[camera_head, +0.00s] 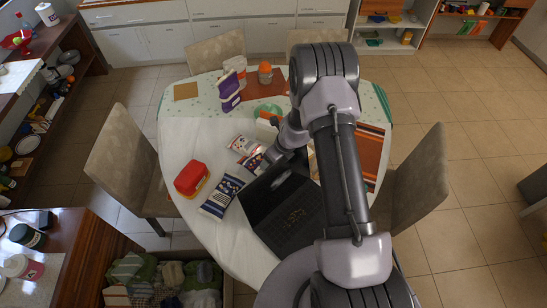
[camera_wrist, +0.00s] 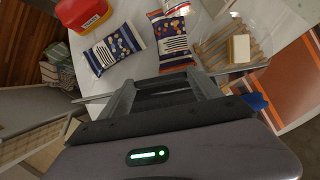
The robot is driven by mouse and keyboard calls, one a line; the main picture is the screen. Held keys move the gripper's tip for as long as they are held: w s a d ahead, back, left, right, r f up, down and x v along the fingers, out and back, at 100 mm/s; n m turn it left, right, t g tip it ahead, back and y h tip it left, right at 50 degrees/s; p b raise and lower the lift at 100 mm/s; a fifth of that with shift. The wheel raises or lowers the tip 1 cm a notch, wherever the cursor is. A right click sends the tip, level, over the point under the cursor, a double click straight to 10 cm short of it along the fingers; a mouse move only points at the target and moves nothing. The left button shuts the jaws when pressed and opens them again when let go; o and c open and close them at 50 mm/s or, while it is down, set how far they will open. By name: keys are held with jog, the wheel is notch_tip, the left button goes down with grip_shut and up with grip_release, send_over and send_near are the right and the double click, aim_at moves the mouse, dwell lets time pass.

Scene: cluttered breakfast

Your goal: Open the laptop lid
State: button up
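The black laptop (camera_head: 293,216) sits on the front part of the table, turned at an angle. Its dark lid (camera_head: 258,194) appears raised from the base at the left rear side. My gripper (camera_head: 279,176) is close to the lid's upper right part; I cannot tell whether it touches. In the wrist view the two fingers of my gripper (camera_wrist: 161,84) stand apart, with a narrow dark strip between them that I cannot identify. The arm hides part of the laptop's right side.
A red tub (camera_head: 191,178) and a blue-white packet (camera_head: 221,195) lie left of the laptop. Another packet (camera_wrist: 173,40) lies beyond the fingers. Bottles and cartons (camera_head: 229,91) stand at the table's back. Chairs (camera_head: 131,162) surround the table (camera_head: 184,138).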

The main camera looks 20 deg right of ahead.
jog(key=o, duration=0.4)
jog(key=shift+f, duration=0.1)
jog(key=p+v, duration=0.4)
jog(key=v, duration=1.3)
jog(key=shift+r, duration=0.25)
